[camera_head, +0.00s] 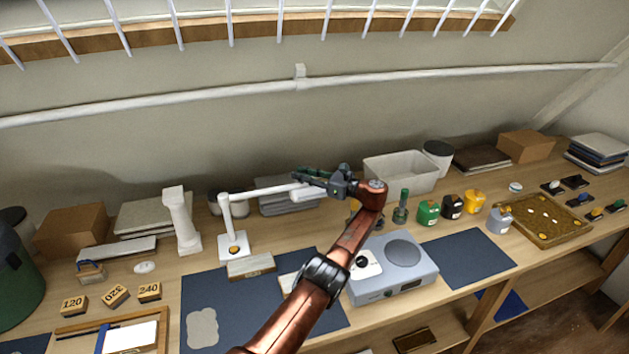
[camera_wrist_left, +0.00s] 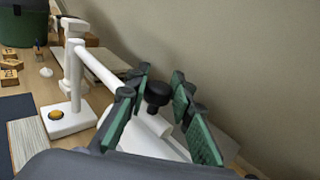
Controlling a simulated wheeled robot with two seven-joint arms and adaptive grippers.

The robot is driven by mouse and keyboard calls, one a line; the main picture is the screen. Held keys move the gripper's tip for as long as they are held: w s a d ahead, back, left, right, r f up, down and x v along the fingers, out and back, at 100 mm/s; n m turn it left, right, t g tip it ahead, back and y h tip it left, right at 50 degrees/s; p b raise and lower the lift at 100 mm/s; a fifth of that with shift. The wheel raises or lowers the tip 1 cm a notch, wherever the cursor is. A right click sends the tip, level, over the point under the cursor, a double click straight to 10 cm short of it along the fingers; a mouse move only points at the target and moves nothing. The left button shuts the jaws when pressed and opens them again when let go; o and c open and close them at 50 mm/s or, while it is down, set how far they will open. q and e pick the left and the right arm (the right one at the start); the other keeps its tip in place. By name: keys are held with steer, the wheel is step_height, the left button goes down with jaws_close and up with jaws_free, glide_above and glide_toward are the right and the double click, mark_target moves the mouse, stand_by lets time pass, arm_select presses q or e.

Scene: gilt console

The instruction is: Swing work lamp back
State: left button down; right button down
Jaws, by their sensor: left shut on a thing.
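The white work lamp (camera_head: 226,213) stands on the bench left of centre, with a square base, an upright post and an arm reaching right to its lamp head (camera_head: 303,194). My left gripper (camera_head: 305,175) is at the lamp head, above the bench. In the left wrist view its green-padded fingers (camera_wrist_left: 158,80) are on both sides of the black knob (camera_wrist_left: 157,93) on the head, and they are shut on it. The lamp base (camera_wrist_left: 70,120), with a yellow button, also shows there. My right gripper is not in view.
A grey device (camera_head: 392,268) with a round plate sits below my left arm. A pale bin (camera_head: 402,172) and several small bottles stand to the right. A white column (camera_head: 182,220) stands left of the lamp. A rail (camera_head: 200,96) runs along the wall.

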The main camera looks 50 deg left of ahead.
arm_select(q)
steer(key=shift+s+a+r, duration=0.1)
steer(key=shift+a+r, duration=0.05)
steer(key=shift+a, duration=0.1)
steer(key=c, duration=2.1)
jaws_free()
steer(key=shift+a, duration=0.1)
steer(key=shift+o, duration=1)
steer(key=shift+a, duration=0.2)
steer(key=shift+o, duration=0.7)
steer(key=shift+f, duration=0.25)
steer(key=shift+o, duration=0.5)
steer(key=shift+d, duration=0.2)
glide_above(322, 194)
steer(key=shift+r, duration=0.15)
